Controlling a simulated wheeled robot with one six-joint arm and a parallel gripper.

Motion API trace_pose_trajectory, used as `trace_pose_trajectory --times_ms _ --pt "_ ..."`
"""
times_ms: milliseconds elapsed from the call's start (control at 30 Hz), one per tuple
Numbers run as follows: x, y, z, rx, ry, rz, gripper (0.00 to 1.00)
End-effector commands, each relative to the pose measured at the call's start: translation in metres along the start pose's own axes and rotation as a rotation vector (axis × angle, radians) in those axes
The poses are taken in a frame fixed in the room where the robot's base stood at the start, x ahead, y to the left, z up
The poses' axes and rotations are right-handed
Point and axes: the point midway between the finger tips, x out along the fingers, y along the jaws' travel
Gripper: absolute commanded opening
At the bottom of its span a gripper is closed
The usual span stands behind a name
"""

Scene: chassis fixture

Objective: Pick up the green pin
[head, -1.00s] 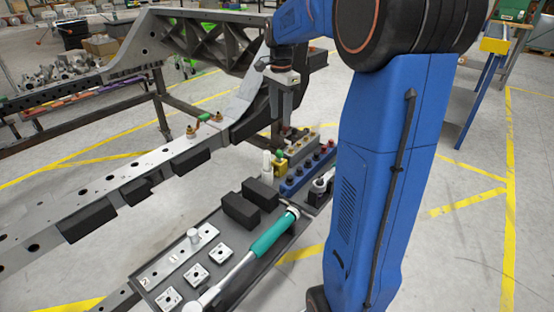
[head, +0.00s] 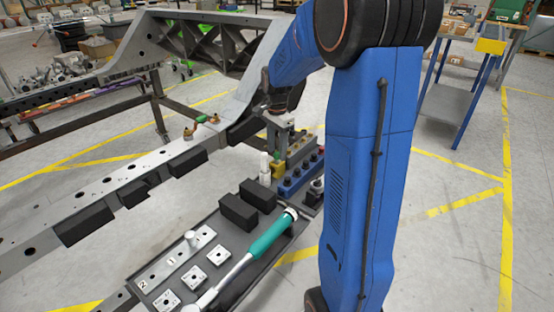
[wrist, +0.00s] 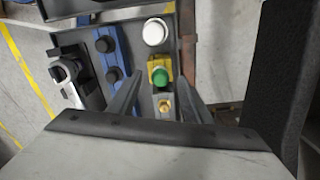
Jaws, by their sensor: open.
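The green pin (wrist: 160,82) stands in a yellow block (wrist: 158,66) in the wrist view, seen from above as a round green top. My gripper (wrist: 159,85) is open, with one finger on each side of the green pin and nothing held between them. A brass-coloured pin (wrist: 166,106) is just nearer than the green one. I cannot tell the exact height gap.
A blue rack (head: 300,175) with dark knobs and a white bottle (head: 265,166) stand close to the gripper. The chassis rail (head: 165,150) runs on the left. A tray (head: 235,290) holds black blocks and a teal-handled tool (head: 268,238).

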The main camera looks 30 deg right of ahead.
Motion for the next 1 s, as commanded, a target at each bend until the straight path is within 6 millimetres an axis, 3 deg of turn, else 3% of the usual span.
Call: trace_pose_trajectory --times_ms 200,500,700,1000 --pt "0.025 0.0 0.001 0.0 -0.001 0.002 0.45" --pt "0.029 0.0 0.001 0.0 0.0 0.0 0.45" --pt "0.029 0.0 0.001 0.0 0.0 0.0 0.0" --pt "0.027 -0.001 0.001 0.0 0.0 0.0 0.0"
